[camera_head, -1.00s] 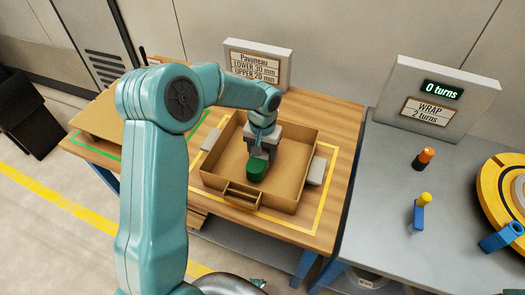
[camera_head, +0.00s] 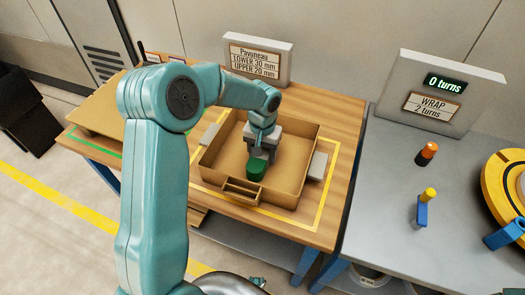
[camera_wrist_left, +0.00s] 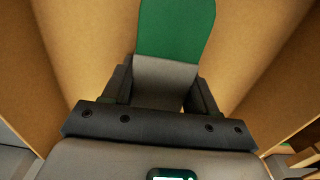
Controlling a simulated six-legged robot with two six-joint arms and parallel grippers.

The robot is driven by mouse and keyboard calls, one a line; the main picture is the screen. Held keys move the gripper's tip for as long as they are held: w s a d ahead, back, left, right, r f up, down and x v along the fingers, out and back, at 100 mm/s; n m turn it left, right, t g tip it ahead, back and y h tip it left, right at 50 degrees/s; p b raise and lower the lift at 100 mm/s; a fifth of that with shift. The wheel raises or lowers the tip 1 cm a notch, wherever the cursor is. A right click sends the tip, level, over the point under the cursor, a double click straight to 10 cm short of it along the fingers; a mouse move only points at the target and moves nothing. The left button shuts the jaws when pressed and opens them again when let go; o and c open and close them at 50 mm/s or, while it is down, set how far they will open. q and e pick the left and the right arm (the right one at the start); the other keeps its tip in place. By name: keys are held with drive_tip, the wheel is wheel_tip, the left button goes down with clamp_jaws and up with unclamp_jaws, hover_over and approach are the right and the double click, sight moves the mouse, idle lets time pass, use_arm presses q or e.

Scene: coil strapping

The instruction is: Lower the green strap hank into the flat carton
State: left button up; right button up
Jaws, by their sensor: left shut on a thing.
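The green strap hank (camera_head: 257,169) is held by my left gripper (camera_head: 259,156) inside the walls of the flat carton (camera_head: 298,176). In the left wrist view the green hank (camera_wrist_left: 177,28) extends ahead of the fingers, with a grey part between the jaws of my left gripper (camera_wrist_left: 155,85). The carton's brown walls (camera_wrist_left: 262,75) rise on both sides there. I cannot tell whether the hank touches the carton floor. My right gripper is not seen.
A yellow outline (camera_head: 322,212) on the wooden table surrounds the carton. Grey blocks (camera_head: 318,166) stand at its sides. A sign (camera_head: 256,62) stands behind it. A grey table (camera_head: 385,200) on the right holds a blue tool with a yellow top (camera_head: 423,208) and an orange-topped peg (camera_head: 427,153).

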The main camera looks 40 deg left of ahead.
use_arm(q)
drive_tip(key=o, duration=1.5)
drive_tip(key=shift+c, duration=0.2)
